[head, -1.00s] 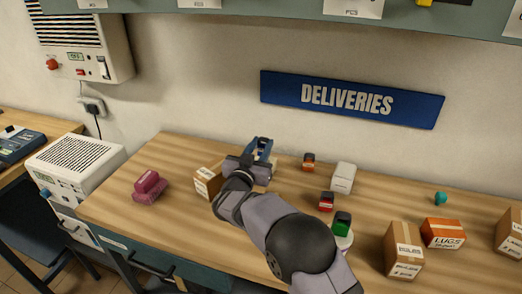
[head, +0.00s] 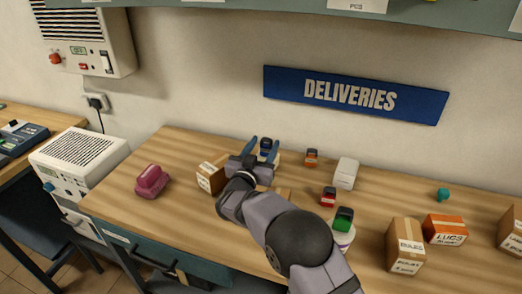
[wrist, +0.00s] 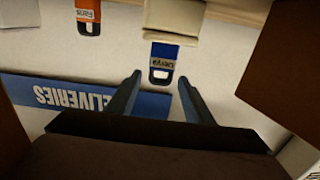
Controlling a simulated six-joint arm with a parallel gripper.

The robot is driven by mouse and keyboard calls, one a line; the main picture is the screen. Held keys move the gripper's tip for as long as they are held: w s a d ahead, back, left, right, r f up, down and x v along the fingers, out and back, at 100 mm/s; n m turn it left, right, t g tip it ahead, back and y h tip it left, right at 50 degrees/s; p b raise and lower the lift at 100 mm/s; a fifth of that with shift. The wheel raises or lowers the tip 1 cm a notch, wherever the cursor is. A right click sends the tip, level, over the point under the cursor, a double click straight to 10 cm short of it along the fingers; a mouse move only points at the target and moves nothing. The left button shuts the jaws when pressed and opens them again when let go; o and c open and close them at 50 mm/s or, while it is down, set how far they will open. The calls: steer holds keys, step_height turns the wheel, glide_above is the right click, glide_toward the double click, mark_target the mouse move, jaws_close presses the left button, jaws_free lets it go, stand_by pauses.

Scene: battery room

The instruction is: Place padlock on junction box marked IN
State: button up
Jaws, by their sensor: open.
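A blue padlock (head: 266,146) with a white name label stands near the back of the bench, shackle up. In the wrist view, which is upside down, the blue padlock (wrist: 164,62) rests on or against a pale box (wrist: 174,18); no IN mark is readable on it. My gripper (head: 264,144) is open, with one finger on each side of the padlock. The wrist view shows gaps between my gripper's fingertips (wrist: 159,77) and the shackle. My wrist hides most of the pale box in the head view.
A cardboard box (head: 210,176) stands close left of my gripper.

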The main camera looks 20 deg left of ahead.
steer(key=shift+r, duration=0.15)
steer(key=s+b, duration=0.1)
steer(key=s, duration=1.1)
steer(key=shift+b, duration=0.4)
